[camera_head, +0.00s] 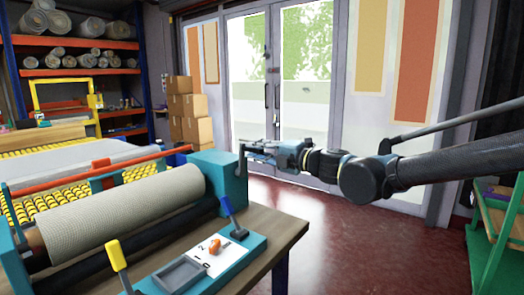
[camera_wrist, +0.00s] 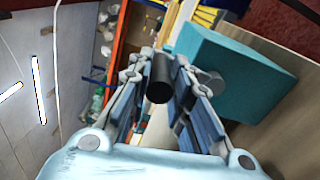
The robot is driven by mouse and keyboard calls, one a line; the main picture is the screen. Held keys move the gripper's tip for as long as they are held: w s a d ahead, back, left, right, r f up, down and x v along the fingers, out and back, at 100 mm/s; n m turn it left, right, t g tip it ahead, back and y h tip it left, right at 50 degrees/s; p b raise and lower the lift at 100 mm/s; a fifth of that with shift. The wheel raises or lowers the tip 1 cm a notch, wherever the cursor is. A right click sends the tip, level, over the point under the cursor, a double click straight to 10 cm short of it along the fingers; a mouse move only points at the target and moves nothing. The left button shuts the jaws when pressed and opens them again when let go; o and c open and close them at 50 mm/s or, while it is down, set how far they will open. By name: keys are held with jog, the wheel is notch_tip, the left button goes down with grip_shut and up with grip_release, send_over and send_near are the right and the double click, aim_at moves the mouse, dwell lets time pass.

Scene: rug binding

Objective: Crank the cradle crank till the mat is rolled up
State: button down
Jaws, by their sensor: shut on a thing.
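The beige mat (camera_head: 125,212) forms a thick roll in the cradle, between teal end housings (camera_head: 222,170). The teal housing also fills the right of the wrist view (camera_wrist: 228,85). The cradle crank (camera_head: 242,160) sticks out from the right side of the housing. Its dark round handle (camera_wrist: 160,78) lies between my fingers in the wrist view. My gripper (camera_head: 262,150) reaches in from the right and is shut on that handle. In the head view the fingers partly hide the crank. I cannot tell how much of the mat is still flat.
A control panel (camera_head: 205,262) with a blue-handled lever (camera_head: 228,207), a yellow-handled lever (camera_head: 117,255) and a small orange part stands on the wooden table (camera_head: 290,228). Cardboard boxes (camera_head: 186,107) and a shelf of rolls stand behind. A green rack (camera_head: 495,235) is at right. The red floor between is clear.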

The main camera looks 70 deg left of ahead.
jog(key=c, duration=1.4)
grip_release()
jog(key=shift+c, duration=0.2)
jog(key=shift+w, duration=0.1)
jog(key=shift+d, duration=0.1)
jog(key=v, duration=1.2)
jog(key=shift+w, duration=0.1)
